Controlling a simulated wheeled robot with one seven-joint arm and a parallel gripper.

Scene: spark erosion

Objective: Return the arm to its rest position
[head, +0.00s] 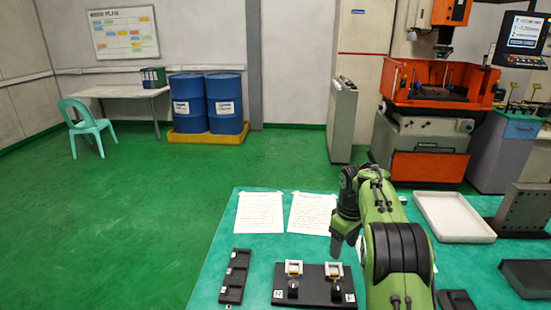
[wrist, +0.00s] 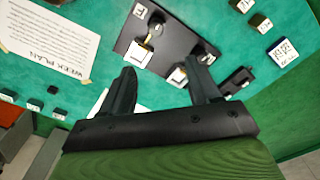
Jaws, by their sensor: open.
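My green arm rises from the front right of the teal table (head: 259,240) in the head view and bends over at its top. My gripper (head: 336,246) hangs tilted downward above the table, between the paper sheets and the black holder board. In the wrist view my gripper (wrist: 163,80) has its two dark fingers spread apart, with nothing held between them. The black holder board (head: 314,287) carries two light-coloured pieces with dark fittings. The board (wrist: 175,45) also shows beyond the fingertips in the wrist view.
Two paper sheets (head: 260,212), a black slotted rack (head: 235,276), a white tray (head: 453,217) and a dark angle plate (head: 523,209) lie or stand on the table. Small dark blocks (wrist: 284,52) show in the wrist view.

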